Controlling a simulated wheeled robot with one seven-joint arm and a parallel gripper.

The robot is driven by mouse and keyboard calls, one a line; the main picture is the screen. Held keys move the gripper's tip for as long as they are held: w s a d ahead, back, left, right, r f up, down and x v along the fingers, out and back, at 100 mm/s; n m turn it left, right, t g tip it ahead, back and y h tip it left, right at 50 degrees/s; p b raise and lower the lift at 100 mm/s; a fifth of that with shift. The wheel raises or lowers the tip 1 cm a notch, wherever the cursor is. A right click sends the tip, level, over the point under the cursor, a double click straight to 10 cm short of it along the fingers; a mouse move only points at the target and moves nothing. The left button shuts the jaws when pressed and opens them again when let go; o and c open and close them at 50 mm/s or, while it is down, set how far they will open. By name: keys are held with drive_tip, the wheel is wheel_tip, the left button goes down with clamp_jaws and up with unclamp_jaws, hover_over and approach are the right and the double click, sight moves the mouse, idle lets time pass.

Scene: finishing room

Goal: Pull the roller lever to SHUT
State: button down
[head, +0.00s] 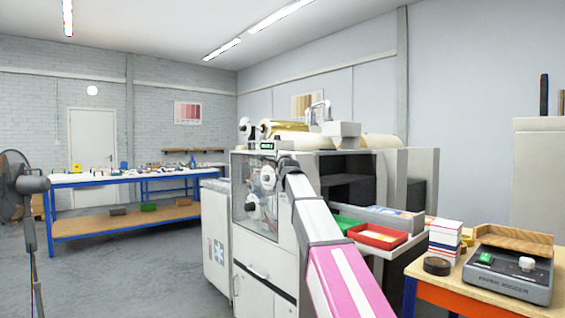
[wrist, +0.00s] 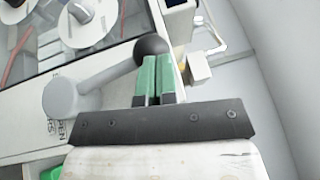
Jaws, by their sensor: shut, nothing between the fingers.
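The roller lever (wrist: 108,78) shows in the wrist view as a light grey arm. It runs from a round grey hub (wrist: 61,99) at the left up to a black ball knob (wrist: 151,46). Part of a printed OPEN / SHUT label (wrist: 50,127) shows below the hub, partly cut off by the hub and tilted. My gripper (wrist: 155,62) has its green fingers shut and empty. The fingertips overlap the lower edge of the knob in the picture; I cannot tell whether they touch it. In the head view my arm hides the lever and gripper.
The white machine (head: 265,262) stands ahead, with a clear window panel (head: 255,190) on its front. A red tray (head: 377,236) sits at its right side. A wooden table (head: 430,270) with a paper jogger (head: 508,275) is at right. A fan (head: 30,185) stands on open floor at left.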

drive_tip(key=w+a+n+g, duration=0.2)
drive_tip(key=w+a+g, duration=0.1)
drive_tip(key=w+g, duration=0.1)
drive_tip(key=shift+w+a+f+h, duration=0.2)
drive_tip(key=shift+w+a+h, duration=0.15)
drive_tip(key=shift+w, duration=0.3)
drive_tip(key=shift+w+a, duration=0.1)
idle(0.3)
drive_tip(key=s+d+r, duration=0.1)
drive_tip(key=s+r, duration=0.5)
drive_tip(key=s, duration=0.6)
drive_tip(key=shift+s+r, duration=0.35)
